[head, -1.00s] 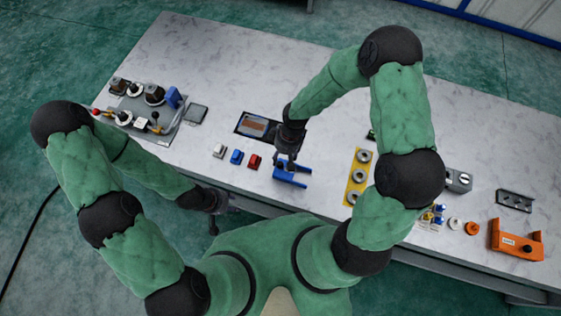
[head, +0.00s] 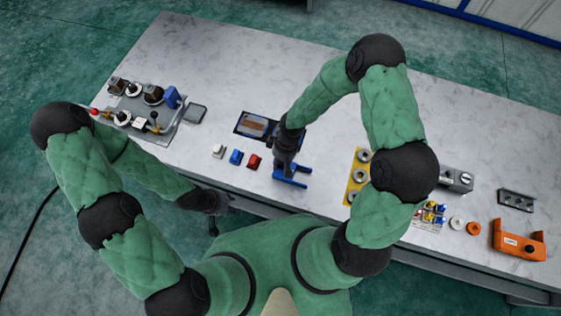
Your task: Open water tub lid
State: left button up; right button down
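No thing here is clearly a water tub with a lid. A dark shallow rectangular box (head: 254,125) with a blue-edged, brownish inside lies in the middle of the table in the head view. A blue U-shaped bracket (head: 296,180) sits just in front of it. My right gripper (head: 284,170) points down at the bracket's back left part; its fingertips are largely hidden, and I cannot tell whether they touch it. My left gripper (head: 226,207) is low beside the table's front edge, away from these things; its fingers are too small and dark to read.
White (head: 218,151), blue (head: 237,157) and red (head: 254,161) blocks stand left of the bracket. A grey plate with fittings (head: 133,103) is at the left. A yellow strip with rings (head: 351,190) and an orange part (head: 518,243) lie right. The back of the table is clear.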

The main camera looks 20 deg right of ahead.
jog(key=shift+s+d+b, duration=0.3)
jog(key=shift+s+d, duration=0.35)
jog(key=shift+d, duration=0.3)
jog(key=shift+s+d+b, duration=0.3)
jog(key=shift+s+d, duration=0.4)
jog(key=shift+d, duration=0.3)
jog(key=shift+s+d+b, duration=0.3)
jog(key=shift+s+d, duration=0.35)
jog(key=shift+d, duration=0.3)
jog(key=c, duration=1)
grip_release()
jog(key=r, duration=0.4)
jog(key=d+r, duration=0.1)
jog(key=r, duration=0.2)
jog(key=w+d+r, duration=0.1)
jog(key=r, duration=0.3)
jog(key=shift+r, duration=0.35)
